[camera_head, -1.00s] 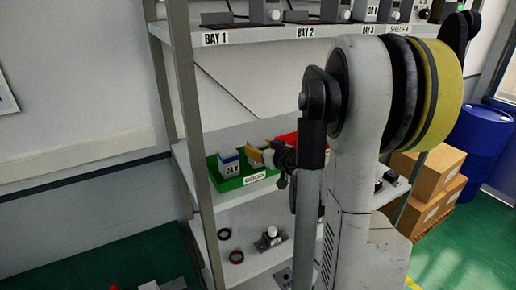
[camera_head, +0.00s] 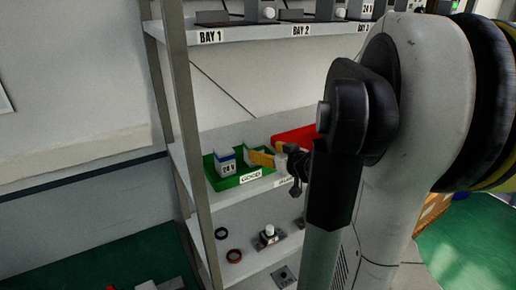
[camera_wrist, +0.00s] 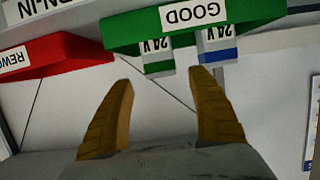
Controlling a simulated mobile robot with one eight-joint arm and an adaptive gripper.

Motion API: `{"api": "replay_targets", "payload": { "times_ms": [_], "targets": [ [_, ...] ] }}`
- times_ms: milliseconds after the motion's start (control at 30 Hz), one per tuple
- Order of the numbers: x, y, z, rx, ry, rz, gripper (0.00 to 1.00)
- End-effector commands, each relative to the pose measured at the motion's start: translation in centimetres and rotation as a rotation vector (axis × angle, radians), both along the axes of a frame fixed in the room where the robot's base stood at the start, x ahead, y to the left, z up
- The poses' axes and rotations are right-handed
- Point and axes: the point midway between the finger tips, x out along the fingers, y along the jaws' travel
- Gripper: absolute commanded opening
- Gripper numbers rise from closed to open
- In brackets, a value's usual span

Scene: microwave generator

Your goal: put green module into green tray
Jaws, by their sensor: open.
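The green tray (camera_head: 232,184), labelled GOOD, sits on the middle shelf; it also shows in the wrist view (camera_wrist: 125,32). A module with a green band (camera_wrist: 158,62) is in the tray, beside a module with a blue band (camera_wrist: 217,50). In the head view the blue-banded module (camera_head: 225,163) stands upright at the left, and the other module (camera_head: 249,153) is partly hidden by my gripper. My gripper (camera_wrist: 160,76) has its yellow fingers spread apart with nothing between them. In the head view my gripper (camera_head: 262,158) is at the tray's right side.
A red tray (camera_head: 293,137) stands right of the green one, partly hidden by my arm. The upper shelf (camera_head: 250,32) holds several devices. Rings and a small device (camera_head: 268,236) lie on the lower shelf. A shelf post (camera_head: 190,150) rises left of the tray.

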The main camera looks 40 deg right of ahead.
Motion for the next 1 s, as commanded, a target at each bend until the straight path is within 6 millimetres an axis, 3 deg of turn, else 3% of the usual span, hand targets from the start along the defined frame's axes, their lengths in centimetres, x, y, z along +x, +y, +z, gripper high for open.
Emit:
{"api": "replay_targets", "payload": {
  "times_ms": [100, 233, 433, 533, 633, 767, 900, 1000],
  "targets": [
    [-2.0, 0.4, 0.7, 0.000, 0.000, -0.002, 0.68],
    [-3.3, 0.8, 1.0, 0.000, 0.000, -0.001, 0.68],
    [-3.7, 1.1, 1.2, 0.000, 0.002, 0.003, 0.68],
    [-3.0, 3.0, 1.0, 0.019, 0.027, 0.035, 0.68],
    [-1.8, 8.3, 0.6, 0.067, 0.103, 0.109, 0.68],
    [-1.9, 17.7, -0.5, 0.132, 0.268, 0.218, 0.68],
    [-5.1, 26.1, -1.8, 0.152, 0.453, 0.278, 0.68],
    [-8.1, 29.8, -2.4, 0.134, 0.553, 0.279, 0.68]
  ]
}}
